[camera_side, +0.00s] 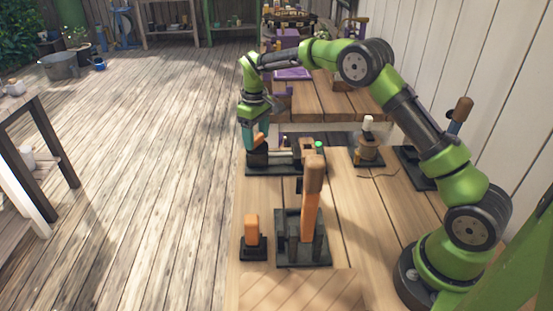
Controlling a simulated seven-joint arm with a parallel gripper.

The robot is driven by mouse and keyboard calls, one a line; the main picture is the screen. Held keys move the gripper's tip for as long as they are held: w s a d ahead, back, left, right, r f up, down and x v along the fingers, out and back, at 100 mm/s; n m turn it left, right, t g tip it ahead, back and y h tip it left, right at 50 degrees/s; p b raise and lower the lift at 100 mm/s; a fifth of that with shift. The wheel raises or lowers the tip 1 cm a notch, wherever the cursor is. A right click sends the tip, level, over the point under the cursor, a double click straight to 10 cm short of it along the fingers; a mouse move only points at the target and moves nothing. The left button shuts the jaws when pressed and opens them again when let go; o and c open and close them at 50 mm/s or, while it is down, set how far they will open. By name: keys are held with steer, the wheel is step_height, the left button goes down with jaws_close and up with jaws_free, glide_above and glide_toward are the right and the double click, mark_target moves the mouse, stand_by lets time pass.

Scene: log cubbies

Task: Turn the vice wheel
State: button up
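The vice (283,158) stands on a dark base plate on the wooden workbench, in the middle of the side view. At its left end is a dark round part (257,156) that looks like the wheel, with a small orange handle (260,138) rising from it. My gripper (256,142) points down at this end, its teal fingers right at the orange handle. The fingers overlap the handle in the picture. Whether they touch or grip it is too small to tell.
A large lever with an orange-brown handle (312,195) stands in front of the vice. A small orange switch (252,230) sits to its left. A device with a white knob (367,140) is at the right. The bench (225,285) drops off at its left edge.

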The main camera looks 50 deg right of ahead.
mark_target(256, 137)
steer(key=c, duration=0.5)
steer(key=shift+m, duration=1.4)
steer(key=o, duration=1.1)
steer(key=shift+r, duration=0.1)
step_height(256, 137, up, 17)
steer(key=shift+f, duration=0.1)
